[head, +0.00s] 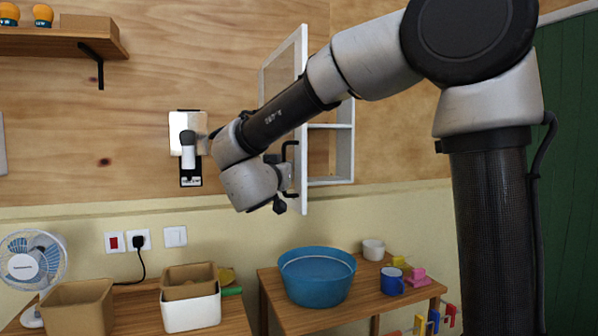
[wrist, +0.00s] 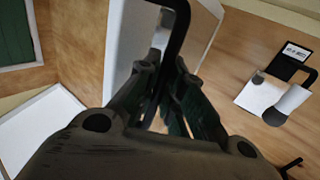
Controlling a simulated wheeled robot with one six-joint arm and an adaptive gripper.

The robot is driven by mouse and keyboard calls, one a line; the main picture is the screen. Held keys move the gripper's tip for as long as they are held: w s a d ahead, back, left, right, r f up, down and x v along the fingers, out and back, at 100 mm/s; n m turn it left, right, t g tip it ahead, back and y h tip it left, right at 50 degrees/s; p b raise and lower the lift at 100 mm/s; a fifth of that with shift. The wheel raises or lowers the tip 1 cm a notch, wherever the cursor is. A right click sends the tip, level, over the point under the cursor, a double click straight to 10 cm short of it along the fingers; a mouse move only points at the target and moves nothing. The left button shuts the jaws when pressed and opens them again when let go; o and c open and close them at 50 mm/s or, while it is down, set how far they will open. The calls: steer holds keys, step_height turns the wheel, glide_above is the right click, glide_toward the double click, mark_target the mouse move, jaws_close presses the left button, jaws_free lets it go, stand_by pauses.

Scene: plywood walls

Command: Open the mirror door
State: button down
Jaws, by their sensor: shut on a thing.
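The mirror door (head: 301,60) of the white wall cabinet (head: 345,150) stands swung out from the wall, seen nearly edge-on in the head view. White shelving shows to its right, partly hidden by my arm. The door's black bar handle (head: 295,146) is on its left face. My gripper (head: 285,182) is at the handle's lower part. In the wrist view, my gripper (wrist: 163,75) is shut on the handle (wrist: 178,35), with a finger on either side of the bar. The door's pale panel (wrist: 128,40) rises beside it.
A wall dispenser (head: 190,145) hangs left of my gripper. Below are a table with a blue basin (head: 317,278), mugs and small items, and another with boxes (head: 190,300) and a fan (head: 32,262).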

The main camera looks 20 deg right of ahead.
steer(key=shift+w+a+r+h, duration=0.2)
steer(key=shift+a+h, duration=0.1)
steer(key=shift+a, duration=0.25)
steer(key=c, duration=1.5)
jaws_free()
steer(key=shift+f, duration=0.1)
steer(key=shift+s, duration=0.1)
steer(key=v, duration=1.1)
steer(key=shift+s+a, duration=0.2)
steer(key=shift+s, duration=0.15)
